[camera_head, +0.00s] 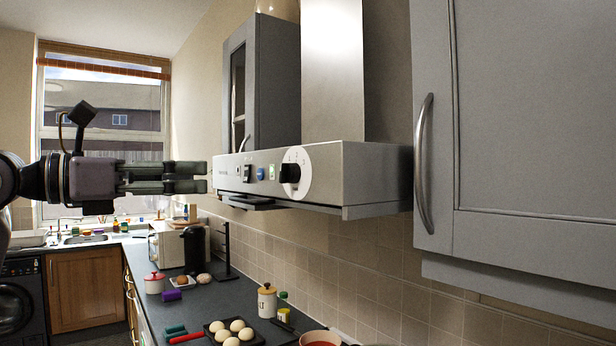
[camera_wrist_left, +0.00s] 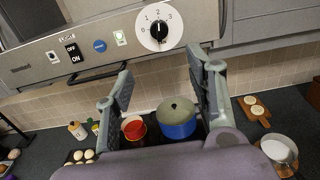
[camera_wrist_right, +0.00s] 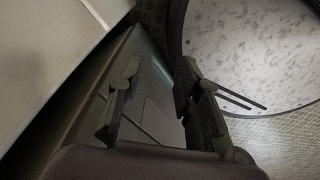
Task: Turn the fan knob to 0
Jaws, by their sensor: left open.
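The range hood's control panel (camera_head: 330,168) faces me in the head view. Its black fan knob (camera_head: 290,173) sits on a round white dial (camera_head: 304,160). In the left wrist view the knob (camera_wrist_left: 158,32) is above the gap between my fingers, with the numbers 1, 2 and 3 around its upper side. I cannot tell its exact pointer setting. My left gripper (camera_head: 207,177) is open and empty, to the left of the hood in the head view and apart from the knob. My right gripper (camera_wrist_right: 158,65) is open and empty, seen only in the right wrist view.
A switch, blue button and small light share the panel. A grey cabinet (camera_head: 530,120) stands right of the hood. Below is a dark counter with a blue pot (camera_wrist_left: 178,127), a red pot (camera_wrist_left: 133,128), a tray of eggs (camera_wrist_left: 80,156) and a lidded jar (camera_head: 267,300).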

